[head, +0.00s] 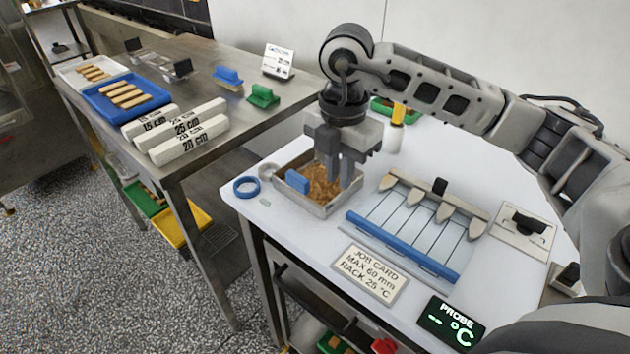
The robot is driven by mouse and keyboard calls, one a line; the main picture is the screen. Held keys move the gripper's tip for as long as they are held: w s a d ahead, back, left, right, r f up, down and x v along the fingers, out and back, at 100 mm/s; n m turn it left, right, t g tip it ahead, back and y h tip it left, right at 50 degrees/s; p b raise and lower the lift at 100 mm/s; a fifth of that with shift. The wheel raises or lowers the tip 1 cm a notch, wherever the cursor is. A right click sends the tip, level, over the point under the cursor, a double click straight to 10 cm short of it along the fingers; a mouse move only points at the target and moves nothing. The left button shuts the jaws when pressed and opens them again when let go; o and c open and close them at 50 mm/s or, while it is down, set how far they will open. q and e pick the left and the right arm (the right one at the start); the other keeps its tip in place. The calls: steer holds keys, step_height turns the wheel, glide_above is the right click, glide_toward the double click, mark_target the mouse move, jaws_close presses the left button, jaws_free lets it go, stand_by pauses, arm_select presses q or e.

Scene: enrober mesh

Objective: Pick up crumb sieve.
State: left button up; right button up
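A square metal-walled box (328,209) stands on the near white table and holds brown crumbs (318,182). A small blue block (297,181) shows at its left side. It looks like the crumb sieve, but I cannot tell its bottom. My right gripper (342,178) points down over the box, its dark fingers in front of the far right part of the crumbs. I cannot tell whether the fingers touch anything or how far apart they are. The gripper hides part of the box's back. My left gripper is not in view.
A blue ring (246,187) and a grey ring (267,171) lie left of the box. A blue-edged rack with pointed pieces (418,213), a job card (370,275) and a probe display (450,323) lie to the right. A steel table (215,62) with trays stands left.

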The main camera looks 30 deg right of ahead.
mark_target(337, 197)
step_height(337, 197, down, 2)
step_height(337, 197, down, 4)
steer(key=shift+w+d+r+p, duration=0.1)
steer(key=shift+w+r+p, duration=0.05)
steer(key=shift+p, duration=0.3)
steer(key=shift+f, duration=0.45)
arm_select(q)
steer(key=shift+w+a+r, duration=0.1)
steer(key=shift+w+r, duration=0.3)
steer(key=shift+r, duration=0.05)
arm_select(e)
jaws_close()
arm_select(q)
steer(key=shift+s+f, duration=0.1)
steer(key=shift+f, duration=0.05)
arm_select(e)
steer(key=shift+r, duration=0.2)
